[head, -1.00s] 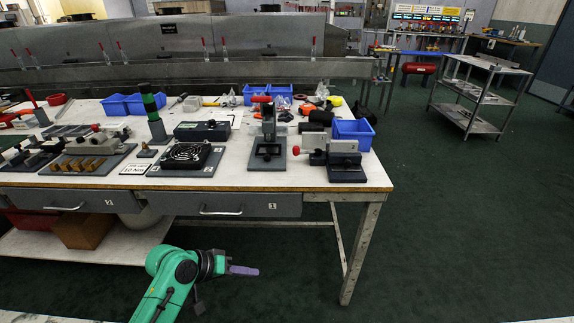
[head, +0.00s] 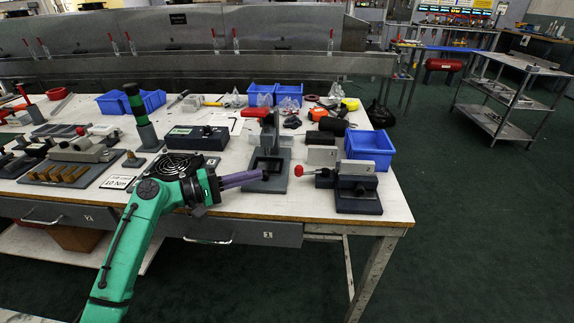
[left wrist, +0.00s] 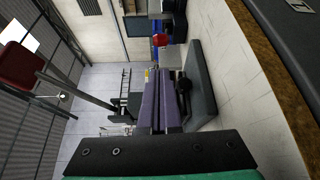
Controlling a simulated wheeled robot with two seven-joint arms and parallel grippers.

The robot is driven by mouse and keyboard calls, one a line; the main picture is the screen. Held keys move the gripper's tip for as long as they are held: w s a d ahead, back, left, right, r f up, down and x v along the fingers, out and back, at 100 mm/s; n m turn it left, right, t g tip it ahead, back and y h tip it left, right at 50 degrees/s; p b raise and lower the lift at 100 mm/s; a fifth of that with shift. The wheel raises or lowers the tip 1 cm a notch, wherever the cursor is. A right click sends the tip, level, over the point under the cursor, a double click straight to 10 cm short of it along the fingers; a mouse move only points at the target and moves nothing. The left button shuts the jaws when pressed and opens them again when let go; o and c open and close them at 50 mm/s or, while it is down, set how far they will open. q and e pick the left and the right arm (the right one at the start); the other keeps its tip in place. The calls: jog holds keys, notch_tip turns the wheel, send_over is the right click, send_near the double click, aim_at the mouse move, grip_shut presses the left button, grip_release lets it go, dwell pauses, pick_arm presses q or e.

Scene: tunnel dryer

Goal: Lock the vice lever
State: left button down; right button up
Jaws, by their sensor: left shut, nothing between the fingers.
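The vice (head: 357,188) sits at the right front of the table, with a dark base and grey jaws. Its lever ends in a red knob (head: 299,171) on the left side of the vice. The knob also shows in the left wrist view (left wrist: 160,40), beyond the fingertips. My left gripper (head: 264,175), with purple fingers, reaches in from the left over the table's front part. Its fingers are shut and empty, and in the picture the tips lie left of the red knob, apart from it. The fingers also show in the left wrist view (left wrist: 162,76). My right gripper is not in view.
An upright grey fixture with a red handle (head: 257,113) stands left of the vice, close behind my fingertips. A black fan (head: 178,163) lies partly behind my left arm. A blue bin (head: 369,147) stands behind the vice.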

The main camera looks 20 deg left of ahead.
pick_arm(q)
jog(key=shift+w+d, duration=0.25)
jog(key=shift+w, duration=0.05)
jog(key=x, duration=0.8)
jog(key=shift+w+d+f+p, duration=0.15)
jog(key=shift+w+d+p, duration=0.15)
jog(key=shift+p, duration=0.1)
jog(key=shift+w+d, duration=0.2)
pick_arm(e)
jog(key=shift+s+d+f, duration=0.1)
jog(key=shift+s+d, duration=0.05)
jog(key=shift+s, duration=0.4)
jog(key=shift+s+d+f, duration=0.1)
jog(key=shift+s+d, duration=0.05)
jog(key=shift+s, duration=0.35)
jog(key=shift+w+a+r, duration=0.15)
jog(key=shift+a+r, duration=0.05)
